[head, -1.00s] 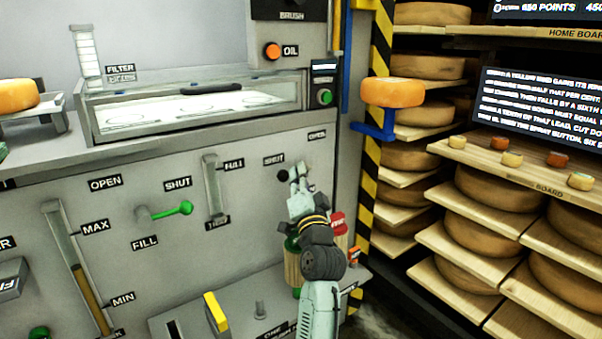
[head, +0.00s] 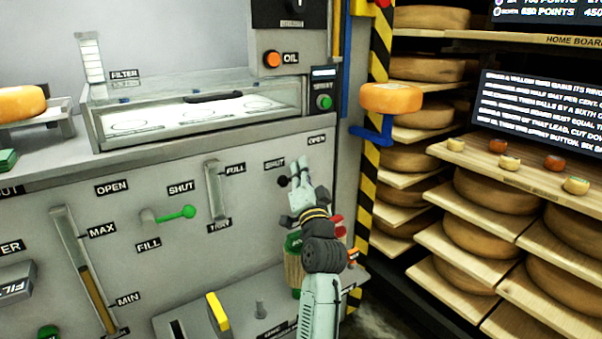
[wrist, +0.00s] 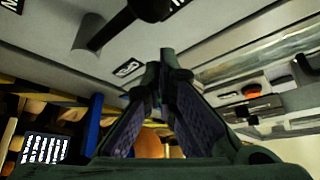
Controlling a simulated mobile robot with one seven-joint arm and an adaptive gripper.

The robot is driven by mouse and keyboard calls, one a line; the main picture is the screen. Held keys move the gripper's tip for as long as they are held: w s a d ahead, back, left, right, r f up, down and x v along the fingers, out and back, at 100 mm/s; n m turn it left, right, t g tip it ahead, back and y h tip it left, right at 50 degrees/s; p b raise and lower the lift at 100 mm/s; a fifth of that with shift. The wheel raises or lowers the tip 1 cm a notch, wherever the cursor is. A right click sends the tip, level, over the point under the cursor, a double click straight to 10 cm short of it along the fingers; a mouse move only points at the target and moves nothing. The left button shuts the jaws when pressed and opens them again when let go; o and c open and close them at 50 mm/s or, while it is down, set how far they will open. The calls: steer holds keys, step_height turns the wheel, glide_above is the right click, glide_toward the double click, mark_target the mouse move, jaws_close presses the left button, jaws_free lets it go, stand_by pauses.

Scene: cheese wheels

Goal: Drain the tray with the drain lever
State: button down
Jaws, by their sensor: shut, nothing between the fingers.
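The drain lever's black knob (head: 283,181) shows just left of my gripper on the grey panel, between the SHUT label (head: 274,164) and the OPEN label (head: 317,139). My gripper (head: 299,167) is shut and empty, in front of the panel, and hides part of the lever. In the wrist view the lever (wrist: 108,34) shows as a dark rod with a round knob at the top edge. The closed fingertips (wrist: 167,55) are below it, apart from it in that view. The tray gauge (head: 214,190) is a pale upright slot marked FULL and TRAY.
A green-handled fill lever (head: 187,212) is left of the gauge. A lower ledge (head: 240,308) carries a yellow-handled part (head: 217,311). A blue bracket (head: 378,136) holds an orange cheese wheel (head: 391,98) on the right. Wooden cheese shelves (head: 450,240) stand beyond.

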steer(key=s+d+f+b, duration=0.3)
steer(key=s+d+f, duration=0.1)
steer(key=s, duration=0.3)
steer(key=shift+s+d+f, duration=0.15)
steer(key=shift+s+d, duration=0.05)
steer(key=shift+d, duration=0.2)
